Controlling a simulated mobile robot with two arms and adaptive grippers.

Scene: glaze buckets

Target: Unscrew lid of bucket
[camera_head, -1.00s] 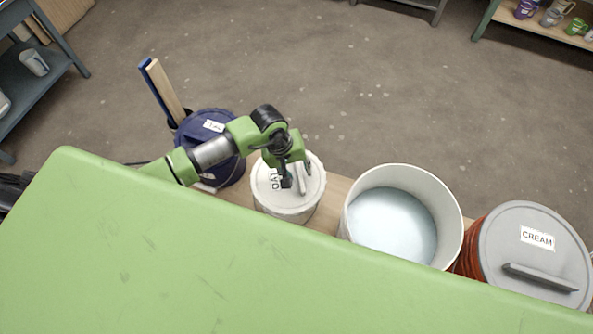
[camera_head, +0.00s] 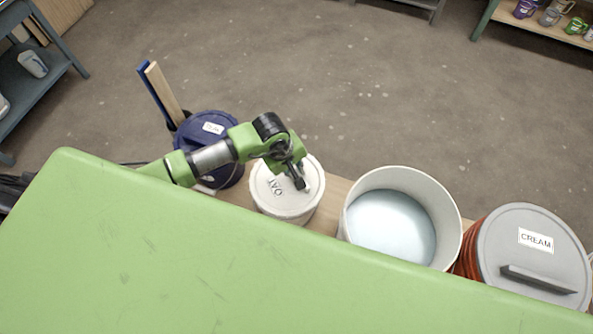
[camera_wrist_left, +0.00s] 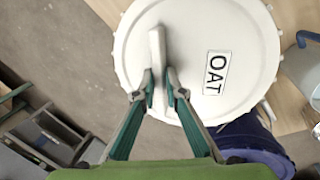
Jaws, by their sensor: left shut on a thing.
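The white bucket (camera_head: 285,212) stands in the row, its round white lid (camera_head: 262,175) marked OAT. In the left wrist view the lid (camera_wrist_left: 250,40) fills the upper middle, with a pale raised bar handle (camera_wrist_left: 157,42) across it and the OAT label (camera_wrist_left: 216,73) to its right. My left gripper (camera_head: 299,185) is over the lid; in the left wrist view its fingertips (camera_wrist_left: 158,84) are shut on the handle, one on each side. The lid sits on the bucket. My right gripper is not in view.
A dark blue lidded bucket (camera_head: 225,172) stands left of the white one. An open bucket (camera_head: 455,205) of pale glaze and the CREAM bucket (camera_head: 515,225) stand to the right. The green surface (camera_head: 180,260) fills the foreground. Floor beyond is clear.

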